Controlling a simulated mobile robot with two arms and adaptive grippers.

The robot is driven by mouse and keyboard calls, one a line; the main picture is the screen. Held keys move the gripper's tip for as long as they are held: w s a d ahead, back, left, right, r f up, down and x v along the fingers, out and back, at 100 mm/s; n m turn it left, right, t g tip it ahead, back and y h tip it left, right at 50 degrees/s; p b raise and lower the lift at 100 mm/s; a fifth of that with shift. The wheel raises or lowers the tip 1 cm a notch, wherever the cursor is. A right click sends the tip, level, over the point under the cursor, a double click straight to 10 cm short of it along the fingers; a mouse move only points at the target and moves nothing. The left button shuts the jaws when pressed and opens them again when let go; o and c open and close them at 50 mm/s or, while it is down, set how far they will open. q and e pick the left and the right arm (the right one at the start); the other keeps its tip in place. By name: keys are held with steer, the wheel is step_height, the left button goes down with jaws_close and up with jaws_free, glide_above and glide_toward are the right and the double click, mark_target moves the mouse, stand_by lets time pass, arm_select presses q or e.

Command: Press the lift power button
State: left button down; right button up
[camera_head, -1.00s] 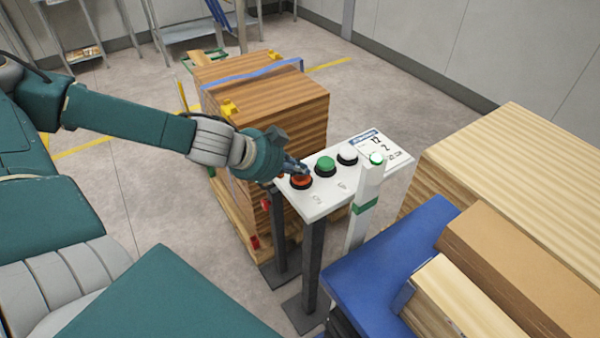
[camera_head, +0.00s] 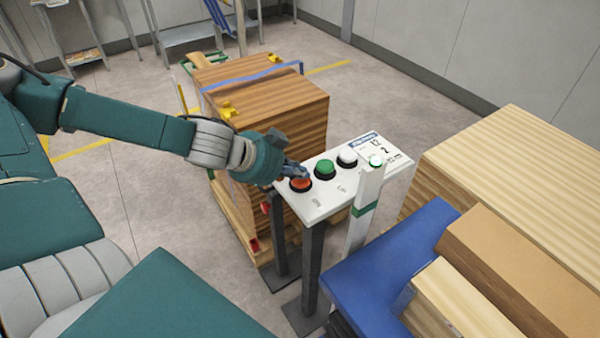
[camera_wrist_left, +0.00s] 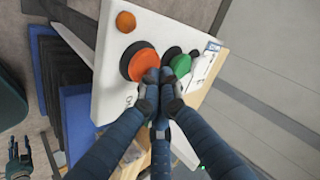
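The white control panel (camera_head: 325,205) stands on dark posts and carries a row of buttons. The red-orange button (camera_head: 300,185) is nearest my left gripper (camera_head: 296,170), then come a green button (camera_head: 325,168) and a white button (camera_head: 347,157). In the left wrist view the red-orange button (camera_wrist_left: 138,64) is beside the fingertips (camera_wrist_left: 160,78), with the green button (camera_wrist_left: 180,65) on their other side. My left gripper is shut and empty; I cannot tell whether it touches a button. A hand-like part, seemingly my right gripper (camera_wrist_left: 20,160), shows small at lower left.
Stacked wooden boards (camera_head: 265,110) stand behind the panel. A white post with a green-lit top (camera_head: 368,190) stands in front of it. A blue surface (camera_head: 375,270) with boards lies at lower right. A small orange dome (camera_wrist_left: 125,21) sits at the panel's end.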

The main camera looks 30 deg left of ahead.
mark_target(299, 180)
arm_select(q)
step_height(299, 180, up, 5)
steer(key=p, duration=0.4)
steer(key=shift+r, duration=0.1)
